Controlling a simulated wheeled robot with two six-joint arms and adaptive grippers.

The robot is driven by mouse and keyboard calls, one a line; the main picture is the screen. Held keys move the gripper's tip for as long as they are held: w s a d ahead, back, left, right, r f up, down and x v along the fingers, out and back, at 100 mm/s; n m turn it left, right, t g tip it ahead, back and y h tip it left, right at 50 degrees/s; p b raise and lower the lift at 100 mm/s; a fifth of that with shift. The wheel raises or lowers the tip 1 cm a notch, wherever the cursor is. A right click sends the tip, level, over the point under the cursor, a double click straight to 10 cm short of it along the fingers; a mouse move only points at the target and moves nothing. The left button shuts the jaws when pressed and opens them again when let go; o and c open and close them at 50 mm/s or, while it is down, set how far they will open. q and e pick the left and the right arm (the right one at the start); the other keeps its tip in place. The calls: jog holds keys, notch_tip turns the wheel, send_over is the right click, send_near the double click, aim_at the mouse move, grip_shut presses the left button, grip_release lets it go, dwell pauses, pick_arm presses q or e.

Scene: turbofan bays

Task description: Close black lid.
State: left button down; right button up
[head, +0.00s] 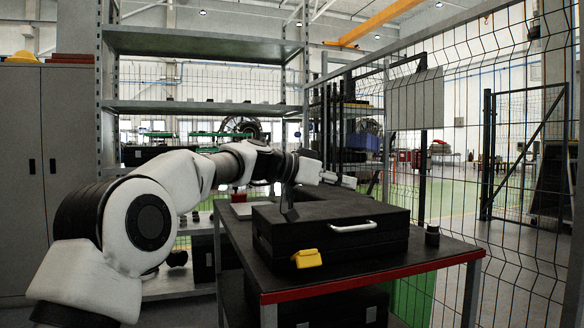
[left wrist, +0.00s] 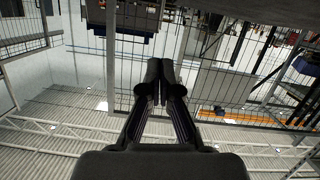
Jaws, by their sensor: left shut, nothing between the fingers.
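A black case (head: 350,246) with a white handle (head: 352,226) and a yellow latch (head: 307,258) on its front stands on the table. Its black lid (head: 330,209) shows as a low, dark surface on top. I cannot tell whether it is fully down, as the dark parts blend together. My left gripper (head: 350,181) is above the far side of the case, pointing right, shut and empty. Its closed fingers also show in the left wrist view (left wrist: 160,80), with no case in sight there. My right gripper is not in view.
The table (head: 400,264) has a red front edge. A small black cylinder (head: 432,235) stands right of the case. A metal shelf rack (head: 200,107) stands behind on the left, and a wire fence (head: 460,130) runs along the right. Table space right of the case is mostly clear.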

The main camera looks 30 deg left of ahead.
aim_at(333, 219)
pick_arm(q)
jog(key=f+b, duration=0.1)
jog(key=b, duration=0.1)
jog(key=s+d+f+m+b, duration=0.1)
jog(key=f+b, duration=0.1)
jog(key=f+m+b, duration=0.1)
jog(key=f+b, duration=0.1)
jog(key=shift+s+d+y+b, duration=0.15)
jog(key=shift+d+y+b, duration=0.1)
jog(key=shift+y+b, duration=0.05)
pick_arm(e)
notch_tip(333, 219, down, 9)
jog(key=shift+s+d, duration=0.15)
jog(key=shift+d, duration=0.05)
pick_arm(q)
jog(key=shift+r, duration=0.1)
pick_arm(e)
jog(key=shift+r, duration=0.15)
